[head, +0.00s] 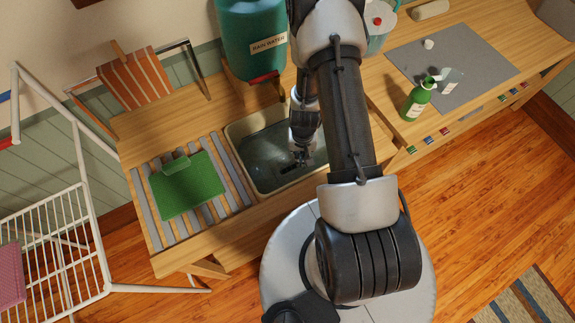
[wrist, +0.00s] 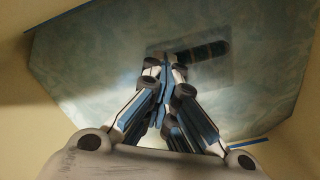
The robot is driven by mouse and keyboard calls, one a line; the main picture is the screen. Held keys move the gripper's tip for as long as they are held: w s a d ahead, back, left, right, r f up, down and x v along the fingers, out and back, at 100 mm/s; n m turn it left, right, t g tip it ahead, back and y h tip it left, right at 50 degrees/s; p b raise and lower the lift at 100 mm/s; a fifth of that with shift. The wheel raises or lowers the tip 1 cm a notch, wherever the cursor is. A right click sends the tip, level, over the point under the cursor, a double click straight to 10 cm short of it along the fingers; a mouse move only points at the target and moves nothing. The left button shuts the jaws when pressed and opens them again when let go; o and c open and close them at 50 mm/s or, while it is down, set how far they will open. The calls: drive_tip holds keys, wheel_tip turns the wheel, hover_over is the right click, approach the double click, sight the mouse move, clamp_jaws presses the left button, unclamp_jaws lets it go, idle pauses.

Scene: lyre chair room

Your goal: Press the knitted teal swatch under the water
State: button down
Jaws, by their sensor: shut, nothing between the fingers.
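A cream basin (head: 240,174) is set into the wooden bench, with murky grey-teal water (head: 262,163) in it. My gripper (head: 302,160) points down into the basin over its right part, fingers shut and empty. In the wrist view the shut fingertips (wrist: 162,66) are over a mottled blue-green surface (wrist: 95,65). I cannot make out a knitted weave there, or tell the teal swatch from the water. A dark, banded shape (wrist: 205,50) shows just beyond the fingertips, perhaps a reflection. My arm hides the basin's right side in the head view.
A teal rain-water tank (head: 248,28) stands behind. A green bottle (head: 417,102) and a grey mat (head: 485,55) are on the right bench. A white wire rack (head: 65,235) stands at the left.

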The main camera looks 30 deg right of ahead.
drive_tip(key=shift+s+r+p, duration=0.1)
drive_tip(key=shift+r+p, duration=2)
drive_tip(key=shift+p, duration=0.05)
drive_tip(key=shift+r+p, duration=1.05)
drive_tip(key=shift+r, duration=0.05)
wheel_tip(320, 180, up, 14)
drive_tip(key=p, duration=1.4)
